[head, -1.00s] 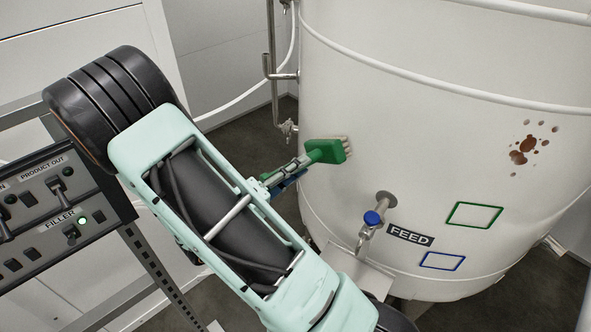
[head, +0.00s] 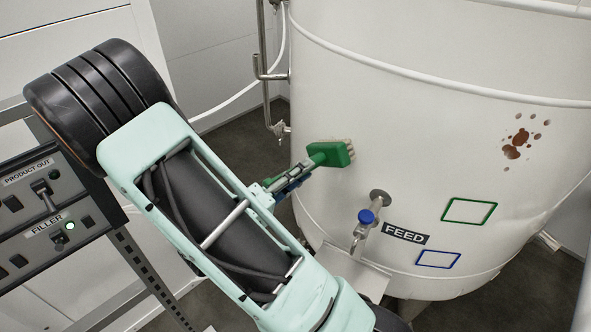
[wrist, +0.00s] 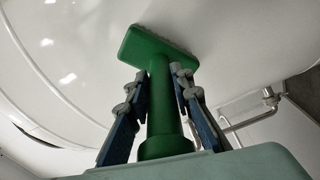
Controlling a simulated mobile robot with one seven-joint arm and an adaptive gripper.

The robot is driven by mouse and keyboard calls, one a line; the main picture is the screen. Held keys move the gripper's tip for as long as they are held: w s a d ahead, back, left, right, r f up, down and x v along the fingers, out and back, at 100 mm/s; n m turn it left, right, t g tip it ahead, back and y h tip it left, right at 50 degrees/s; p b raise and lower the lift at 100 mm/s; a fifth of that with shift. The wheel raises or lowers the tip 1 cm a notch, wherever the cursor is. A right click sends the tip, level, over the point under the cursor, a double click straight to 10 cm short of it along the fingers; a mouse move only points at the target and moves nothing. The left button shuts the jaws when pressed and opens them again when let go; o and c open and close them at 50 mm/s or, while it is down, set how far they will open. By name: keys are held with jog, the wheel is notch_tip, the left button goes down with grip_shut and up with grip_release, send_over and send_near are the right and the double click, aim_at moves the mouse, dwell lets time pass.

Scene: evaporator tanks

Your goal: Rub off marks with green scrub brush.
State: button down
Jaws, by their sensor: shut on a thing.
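The green scrub brush (head: 330,154) is held by its handle in my gripper (head: 283,184), bristles toward the white tank (head: 400,120). In the wrist view the fingers of my gripper (wrist: 152,100) are shut on the handle of the green scrub brush (wrist: 162,75), with the brush head beyond them near the tank wall. I cannot tell whether the bristles touch the wall. Brown marks (head: 516,150) are on the tank's right side, well right of the brush. Smaller spots lie around the main blotches.
A tap with a blue handle (head: 366,216) sticks out of the tank below the brush, beside the FEED label (head: 404,234). Green (head: 470,211) and blue (head: 438,259) outlined rectangles are on the tank. A control panel (head: 45,215) on a metal frame stands at left. A pipe (head: 268,80) runs behind.

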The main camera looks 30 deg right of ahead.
aim_at(264, 184)
jog(key=shift+s+d, duration=0.15)
jog(key=shift+s, duration=0.5)
jog(key=shift+b, duration=0.35)
jog(key=shift+w+d, duration=0.1)
jog(key=shift+w+a+r+b, duration=0.1)
jog(key=shift+w+a+b, duration=0.15)
jog(key=shift+w, duration=0.75)
jog(key=shift+w+a+b, duration=0.1)
jog(key=shift+w+b, duration=0.2)
jog(key=shift+w, duration=0.65)
jog(key=shift+w+b+v, duration=0.15)
jog(key=shift+b+v, duration=0.05)
jog(key=shift+v, duration=1.25)
jog(key=shift+w+b+v, duration=0.15)
jog(key=shift+b+v, duration=0.05)
jog(key=shift+v, duration=1.25)
jog(key=shift+a, duration=0.15)
jog(key=shift+v, duration=1.5)
jog(key=shift+w, duration=0.2)
